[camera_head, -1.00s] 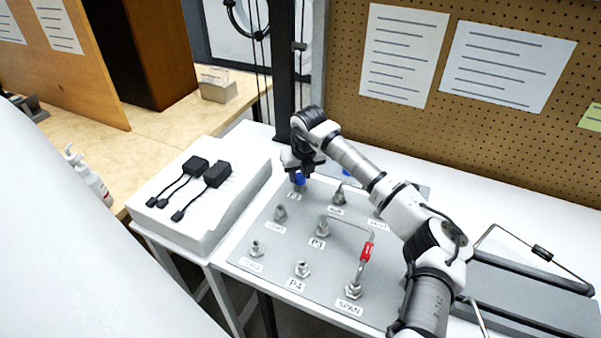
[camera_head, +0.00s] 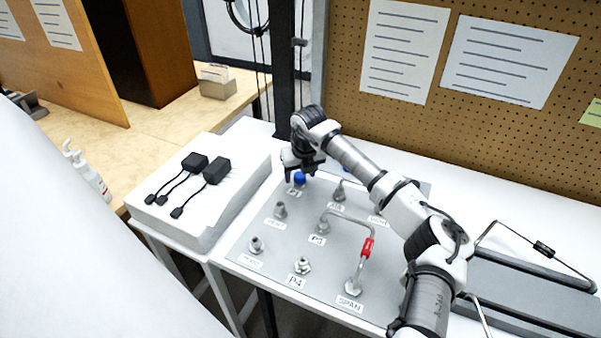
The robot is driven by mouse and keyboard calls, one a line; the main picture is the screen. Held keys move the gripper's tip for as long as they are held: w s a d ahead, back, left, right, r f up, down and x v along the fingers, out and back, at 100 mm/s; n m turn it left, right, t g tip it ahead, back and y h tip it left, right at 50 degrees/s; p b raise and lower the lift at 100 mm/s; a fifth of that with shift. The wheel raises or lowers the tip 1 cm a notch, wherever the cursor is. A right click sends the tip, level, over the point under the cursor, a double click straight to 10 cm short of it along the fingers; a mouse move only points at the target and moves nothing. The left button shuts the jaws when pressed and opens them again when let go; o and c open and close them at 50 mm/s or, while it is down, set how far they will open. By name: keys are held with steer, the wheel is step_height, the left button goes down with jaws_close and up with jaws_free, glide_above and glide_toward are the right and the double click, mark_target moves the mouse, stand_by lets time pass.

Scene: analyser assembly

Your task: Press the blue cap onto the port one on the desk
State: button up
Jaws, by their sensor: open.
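The blue cap (camera_head: 299,179) sits on the port at the back left of the grey panel, above a label (camera_head: 294,192) that appears to read P1. The port under it is mostly hidden by the cap. My gripper (camera_head: 302,171) is just above and around the top of the cap, with its fingers apart. Whether a finger touches the cap cannot be told. A second bit of blue (camera_head: 346,169) shows behind my arm, mostly hidden.
The grey panel (camera_head: 262,230) carries several bare metal ports, including P4 (camera_head: 302,265), and a bent tube with a red tag (camera_head: 367,248). A white case with black adapters (camera_head: 215,172) stands to the left. A pegboard (camera_head: 500,150) rises behind.

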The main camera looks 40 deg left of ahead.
steer(key=b+v, duration=0.2)
steer(key=v, duration=1.1)
steer(key=shift+r+b, duration=0.3)
steer(key=shift+b, duration=0.05)
steer(key=shift+s+d, duration=0.1)
